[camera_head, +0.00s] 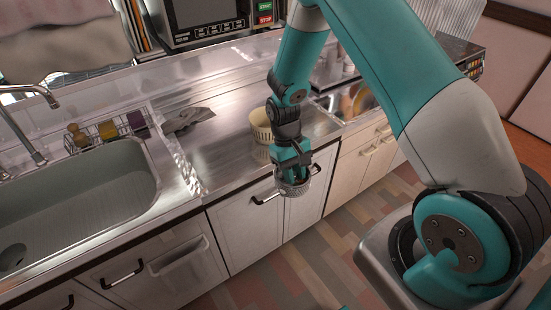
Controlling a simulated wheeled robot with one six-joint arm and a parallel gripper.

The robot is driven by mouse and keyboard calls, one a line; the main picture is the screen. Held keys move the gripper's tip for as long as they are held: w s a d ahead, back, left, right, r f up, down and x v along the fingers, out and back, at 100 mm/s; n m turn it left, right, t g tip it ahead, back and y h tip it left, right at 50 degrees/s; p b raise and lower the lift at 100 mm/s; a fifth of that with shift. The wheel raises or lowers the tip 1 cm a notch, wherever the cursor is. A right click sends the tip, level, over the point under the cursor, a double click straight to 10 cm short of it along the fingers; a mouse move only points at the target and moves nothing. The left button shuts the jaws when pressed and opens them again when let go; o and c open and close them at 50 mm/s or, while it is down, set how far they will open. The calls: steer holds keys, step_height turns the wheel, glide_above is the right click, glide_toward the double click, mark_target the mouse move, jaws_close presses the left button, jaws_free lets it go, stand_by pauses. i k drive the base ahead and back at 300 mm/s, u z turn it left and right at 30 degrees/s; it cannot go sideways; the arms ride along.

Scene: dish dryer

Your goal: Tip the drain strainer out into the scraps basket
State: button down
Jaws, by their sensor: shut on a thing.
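My gripper (292,168) is shut on the drain strainer (292,187), a small grey perforated metal cup. The strainer hangs below the gripper and looks roughly upright, in front of the counter's front edge in the picture. Its contents are too small to make out clearly. The scraps basket (262,127), a cream slatted tub, stands on the metal counter just behind and left of my gripper. My arm hides part of the basket's right side. The strainer is apart from the basket.
A sink (85,205) with a faucet (28,125) and a wire caddy (107,130) lies at left. A microwave (205,20) stands at the back.

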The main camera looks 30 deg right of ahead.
mark_target(259, 121)
steer(key=z, duration=0.1)
steer(key=k, duration=0.4)
steer(key=u, duration=0.85)
steer(key=i, duration=1.55)
steer(key=z, duration=0.3)
